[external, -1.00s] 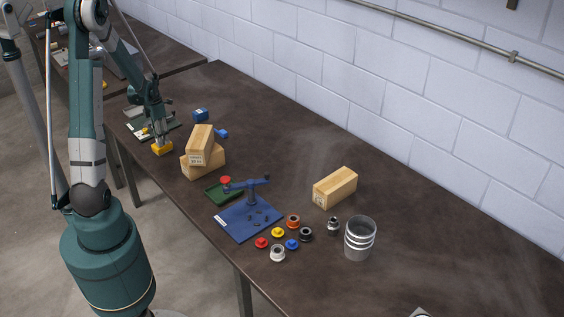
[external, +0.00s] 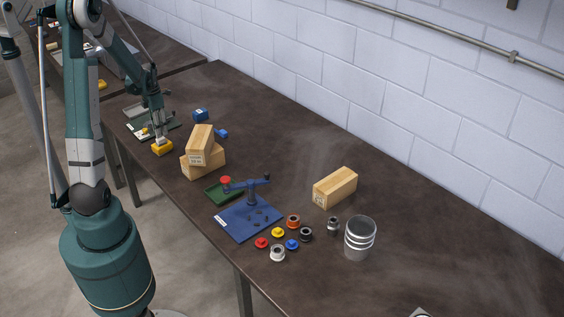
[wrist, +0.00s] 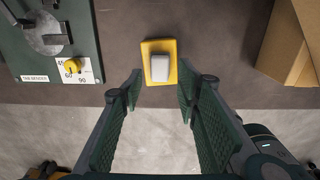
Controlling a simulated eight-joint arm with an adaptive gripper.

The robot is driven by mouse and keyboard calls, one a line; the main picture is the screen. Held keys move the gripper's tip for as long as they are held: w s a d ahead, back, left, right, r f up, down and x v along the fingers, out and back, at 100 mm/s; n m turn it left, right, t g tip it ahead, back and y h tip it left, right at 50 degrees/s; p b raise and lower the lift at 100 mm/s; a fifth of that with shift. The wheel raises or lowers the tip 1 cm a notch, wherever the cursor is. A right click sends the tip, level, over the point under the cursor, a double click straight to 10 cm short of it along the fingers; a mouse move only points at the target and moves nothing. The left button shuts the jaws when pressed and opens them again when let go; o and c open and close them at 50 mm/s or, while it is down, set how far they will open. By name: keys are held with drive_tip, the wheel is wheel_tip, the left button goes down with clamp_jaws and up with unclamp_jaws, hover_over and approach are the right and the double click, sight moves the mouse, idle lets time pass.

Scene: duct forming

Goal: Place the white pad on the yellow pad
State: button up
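The yellow pad (external: 161,149) lies flat near the front edge of the table at the far left, and it also shows in the wrist view (wrist: 158,45). The white pad (wrist: 159,68) is a small block with rounded corners. It lies on top of the yellow pad, inside its outline, a little toward the near end. It is small in the external view (external: 160,142). My gripper (wrist: 161,76) is open and empty. Its fingers are spread to either side of the pads, and it hovers above them in the external view.
Stacked wooden blocks (external: 199,146) stand right of the pads. A green bending device (wrist: 50,40) is to their left. Blue parts (external: 200,115) lie behind. A blue fixture (external: 246,217), several coloured knobs and a metal cup (external: 360,239) are further right.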

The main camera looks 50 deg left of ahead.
sight(161, 139)
wheel_tip(161, 139, up, 7)
drive_tip(key=shift+r, duration=0.15)
idle(0.4)
idle(0.5)
drive_tip(key=w+d+r+m+t, duration=0.1)
drive_tip(key=d+r+m, duration=0.35)
drive_tip(key=d, duration=0.35)
drive_tip(key=w+d+r+m+t+y, duration=0.1)
drive_tip(key=d+r+m, duration=0.3)
drive_tip(key=d+m, duration=0.3)
drive_tip(key=w+d+r+m+t, duration=0.1)
drive_tip(key=d+r+m, duration=0.4)
drive_tip(key=d, duration=0.5)
drive_tip(key=s+d+r+m+t, duration=0.1)
drive_tip(key=s+d+m, duration=0.2)
drive_tip(key=d+m, duration=0.3)
drive_tip(key=s+d+r+m+t, duration=0.1)
drive_tip(key=s+d+m, duration=0.2)
drive_tip(key=d+m, duration=0.4)
drive_tip(key=s+d+r+m+t+h, duration=0.1)
drive_tip(key=s+d+r+m+t, duration=0.1)
drive_tip(key=d+m, duration=0.4)
drive_tip(key=s+d, duration=0.1)
drive_tip(key=d, duration=0.3)
drive_tip(key=shift+s, duration=0.35)
